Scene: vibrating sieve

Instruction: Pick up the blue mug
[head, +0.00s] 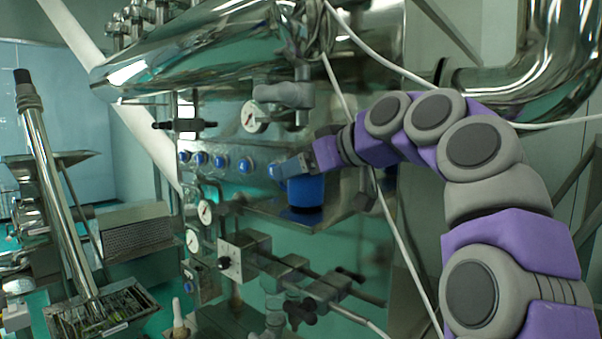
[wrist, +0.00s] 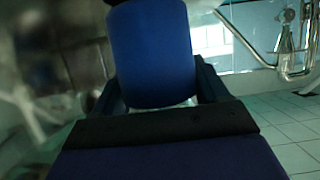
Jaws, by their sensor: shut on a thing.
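The blue mug (head: 306,191) is right of centre in the head view, at a metal ledge on the machine. My gripper (head: 292,168) reaches it from the right and covers its upper part. In the wrist view the blue mug (wrist: 152,55) fills the upper middle, between the two fingers of my gripper (wrist: 155,95). The gripper is shut on the mug. The mug looks upright in the head view. I cannot tell whether its base touches the ledge. Its handle is not visible.
The metal ledge (head: 268,211) is below the mug. Several blue knobs (head: 221,163) line the panel to its left. A pressure gauge (head: 253,116) and valve handle (head: 284,95) are above. A white cable (head: 392,222) hangs close to my arm. Pipes and fittings (head: 305,285) lie below.

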